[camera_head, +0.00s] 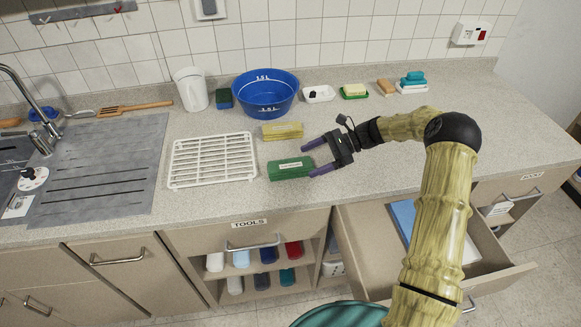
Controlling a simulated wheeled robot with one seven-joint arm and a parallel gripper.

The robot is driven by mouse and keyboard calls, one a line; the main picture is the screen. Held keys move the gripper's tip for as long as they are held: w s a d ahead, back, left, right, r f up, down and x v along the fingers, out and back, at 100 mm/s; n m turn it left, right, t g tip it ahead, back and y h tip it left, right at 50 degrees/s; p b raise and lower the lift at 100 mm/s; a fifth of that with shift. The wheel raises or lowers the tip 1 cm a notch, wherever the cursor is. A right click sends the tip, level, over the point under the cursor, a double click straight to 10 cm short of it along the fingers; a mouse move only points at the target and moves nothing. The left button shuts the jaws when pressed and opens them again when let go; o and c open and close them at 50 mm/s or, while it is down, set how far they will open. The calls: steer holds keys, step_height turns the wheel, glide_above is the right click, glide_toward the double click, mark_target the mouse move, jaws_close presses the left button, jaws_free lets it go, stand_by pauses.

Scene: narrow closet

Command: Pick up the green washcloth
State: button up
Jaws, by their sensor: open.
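The green washcloth (290,168) looks like a folded green block with a small white label, lying on the speckled countertop near its front edge. My gripper (307,158) comes in from the right with its two purple fingers spread apart. The fingertips are at the right side of the green washcloth, one toward its back and one toward its front. I cannot tell whether they touch it or hang above it. Nothing is held between the fingers.
A yellow folded cloth (282,130) lies just behind the green one. A white rack (212,160) stands close on its left. A blue basin (265,93) and a white cup (190,89) stand behind. An open drawer (375,245) juts out below my arm.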

mark_target(301, 162)
steer(key=x, duration=0.2)
steer(key=p+x, duration=0.1)
steer(key=x, duration=0.1)
steer(key=shift+w+a, duration=0.15)
steer(key=shift+a, duration=0.3)
steer(key=shift+c, duration=0.3)
steer(key=c, duration=1)
